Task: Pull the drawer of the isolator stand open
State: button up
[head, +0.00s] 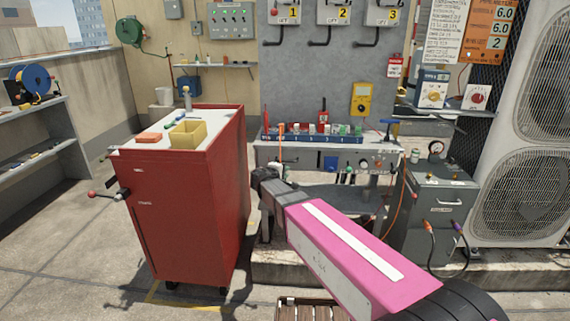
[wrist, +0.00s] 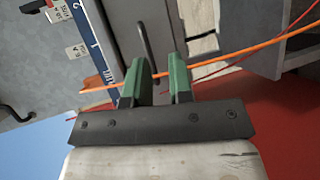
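The grey bench-like stand (head: 330,157) with a blue numbered strip (head: 312,137) along its top stands against the wall; I take it as the isolator stand. In the wrist view, a dark bar handle (wrist: 147,45) sits on a grey panel (wrist: 122,25) beside the numbered strip (wrist: 92,42). My gripper (wrist: 161,75) has two green fingers with a gap between them, and nothing shows held. The handle's near end appears in line with that gap; I cannot tell whether it touches. In the head view my gripper (head: 260,176) is at the stand's left front, its fingers unclear.
A red cabinet (head: 195,215) stands close left of my gripper, with a yellow bin (head: 188,134) on top. An orange cable (wrist: 240,55) crosses behind the fingers in the wrist view. A grey unit (head: 436,210) with cables stands right. Open floor lies at lower left.

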aim_at(286, 161)
jog(key=a+r+n+t, duration=0.1)
jog(key=a+r, duration=0.1)
jog(key=a, duration=0.2)
jog(key=x, duration=1.1)
jog(key=shift+w, duration=0.25)
grip_shut()
